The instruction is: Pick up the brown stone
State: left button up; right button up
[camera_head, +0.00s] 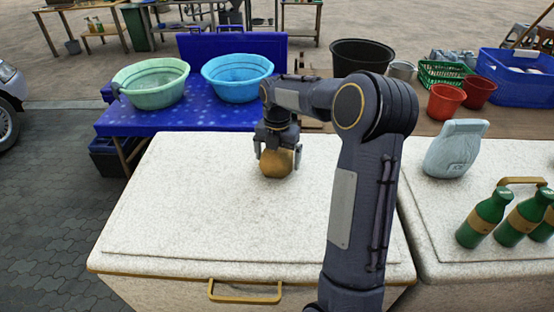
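The brown stone (276,166) is a rounded, golden-brown lump at the back middle of the white speckled chest top. My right gripper (278,155) points down over it, with one finger on the left side and one on the right side of the stone. The fingers are around its upper part, and the gripper body hides its top. I cannot tell whether the fingers press on it, or whether the stone rests on the surface. My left gripper is not in view.
A blue table (150,122) behind holds a green basin (150,92) and a blue basin (237,88). To the right stand a pale jug-like container (455,150) and green bottles (486,218). The white top (190,215) is clear left of my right arm.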

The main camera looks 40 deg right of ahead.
jog(key=c, duration=1.7)
jog(key=shift+r, duration=0.1)
jog(key=shift+c, duration=0.8)
